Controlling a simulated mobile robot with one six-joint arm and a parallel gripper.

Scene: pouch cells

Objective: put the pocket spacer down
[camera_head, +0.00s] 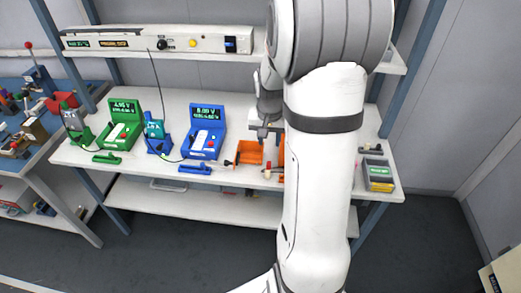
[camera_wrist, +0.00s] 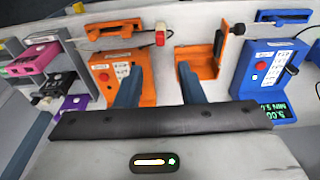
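My gripper (camera_wrist: 158,68) shows in the wrist view as two blue-grey fingers set well apart, with bare white bench surface between the tips and nothing seen held. In the head view my gripper (camera_head: 265,132) is over the bench, at the back of an orange cradle (camera_head: 249,152). In the wrist view the right finger lies in front of the orange cradle (camera_wrist: 209,50) and the left finger in front of an orange tester (camera_wrist: 107,75). I cannot pick out a pocket spacer for certain in either view.
A blue tester (camera_head: 206,142) and a green tester (camera_head: 122,125) stand to the left on the white bench. A shelf with a long white instrument (camera_head: 150,42) hangs above. Stacked grey-yellow cases (camera_head: 379,178) sit at the right end. My arm hides the bench's middle right.

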